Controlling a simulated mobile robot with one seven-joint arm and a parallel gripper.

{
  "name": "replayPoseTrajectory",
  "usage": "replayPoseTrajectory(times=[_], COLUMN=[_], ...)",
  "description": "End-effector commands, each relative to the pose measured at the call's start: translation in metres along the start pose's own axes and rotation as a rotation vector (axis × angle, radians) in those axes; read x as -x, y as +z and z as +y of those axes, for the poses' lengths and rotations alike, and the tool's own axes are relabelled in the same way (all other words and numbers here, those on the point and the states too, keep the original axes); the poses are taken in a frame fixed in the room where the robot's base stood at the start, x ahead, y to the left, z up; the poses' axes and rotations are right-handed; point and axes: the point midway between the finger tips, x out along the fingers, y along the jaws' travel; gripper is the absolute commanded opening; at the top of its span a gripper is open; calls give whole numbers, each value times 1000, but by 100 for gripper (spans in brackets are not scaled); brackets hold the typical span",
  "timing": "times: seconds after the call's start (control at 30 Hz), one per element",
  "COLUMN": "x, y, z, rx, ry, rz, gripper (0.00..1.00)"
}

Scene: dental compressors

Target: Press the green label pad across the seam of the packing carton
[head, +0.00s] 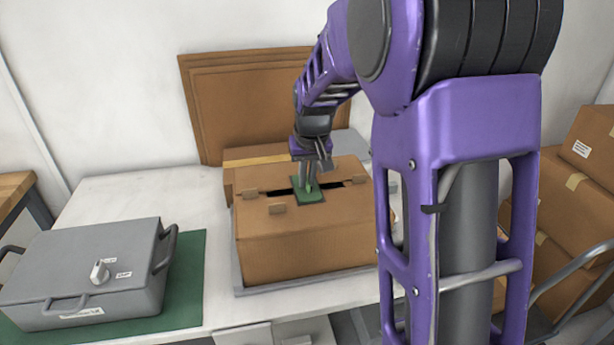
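The packing carton (300,247) stands on the white table, with a dark open seam (340,185) running across its top between the flaps. The green label pad (311,197) lies over the middle of the seam, with a small green grip standing up from it. My gripper (309,182) points down right above the pad, its fingers at the green grip. The fingers look close together around the grip, but the view is too small to be sure of firm contact. My arm comes in from the right and hides part of the carton's right side.
A grey case (85,275) with handles sits on a green mat (190,290) at the left. Flat cardboard sheets (240,105) lean on the wall behind another carton (240,157). More boxes (575,190) are stacked at the right.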

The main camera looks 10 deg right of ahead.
Motion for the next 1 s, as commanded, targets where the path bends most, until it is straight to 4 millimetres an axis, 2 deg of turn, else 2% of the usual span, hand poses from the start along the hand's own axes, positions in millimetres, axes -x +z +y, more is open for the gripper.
replayPoseTrajectory(times=[0.03, 0.17, 0.57, 0.77, 1.0], x=[-3, -3, 2, 36, 96], y=[3, 3, 2, 0, -1], z=[0, 0, 0, 0, 0], rx=[0, 0, 0, 0, 0], ry=[0, 0, 0, 0, -1], rz=[-9, -9, -5, 3, 6], gripper=[19, 42, 43, 43, 43])
